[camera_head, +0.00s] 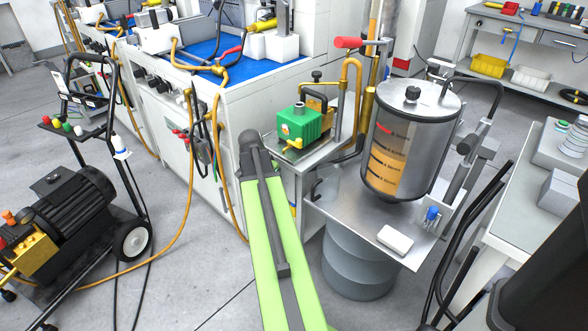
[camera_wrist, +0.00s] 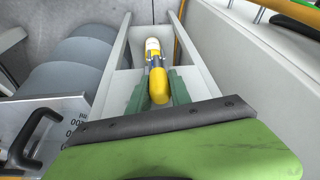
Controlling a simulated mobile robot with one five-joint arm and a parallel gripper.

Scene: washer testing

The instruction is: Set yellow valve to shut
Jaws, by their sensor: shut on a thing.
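The yellow valve (camera_wrist: 158,84) shows in the wrist view as a rounded yellow handle. It has a white end and a grey band farther back, and it sits in a narrow recess between pale grey walls. My gripper (camera_wrist: 157,90) has its green fingers on either side of the yellow handle and is shut on it. The valve's stem and pipe are mostly hidden, so its exact setting cannot be told. In the head view, my lime-green arm reaches toward the bench corner and hides my gripper.
A green pump (camera_head: 299,124) stands on a small metal stand beside a clear-fronted tank (camera_head: 410,140). A red-handled valve (camera_head: 349,42) is above. A grey drum (camera_head: 357,262) is below the tank. A pressure washer (camera_head: 70,215) is at left. Hoses hang along the white bench.

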